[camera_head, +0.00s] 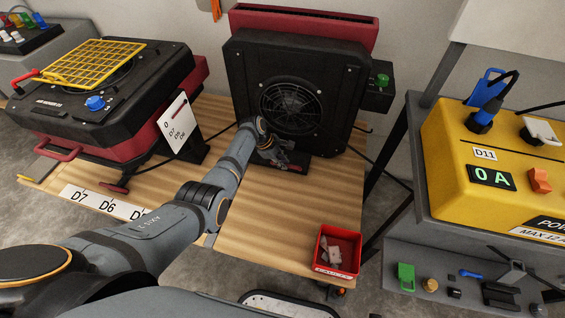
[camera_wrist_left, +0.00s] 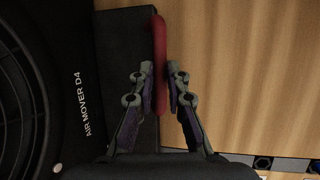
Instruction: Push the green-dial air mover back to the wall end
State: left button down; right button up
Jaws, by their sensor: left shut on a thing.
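The green-dial air mover (camera_head: 330,70) stands upright on the wooden bench top, at its back end near the wall. It is black with a red rear shell, a round fan grille and a green dial (camera_head: 382,80) on its right side box. The left wrist view shows its label, AIR MOVER D4 (camera_wrist_left: 86,102). My left gripper (camera_head: 280,157) is low in front of the grille. In the left wrist view, its fingers (camera_wrist_left: 160,85) are shut on a red handle bar (camera_wrist_left: 160,35) beside the mover's dark base. My right gripper is not in view.
A blue-dial air mover (camera_head: 105,95) with a yellow grid stands at the left, beside a white sign (camera_head: 178,122). A red bin (camera_head: 338,250) sits at the bench's front right corner. A yellow power unit (camera_head: 490,160) stands to the right. The bench's front middle is clear.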

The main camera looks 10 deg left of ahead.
pick_arm(q)
jog(key=c, duration=1.3)
grip_release()
jog(key=shift+c, duration=0.2)
jog(key=v, duration=1.2)
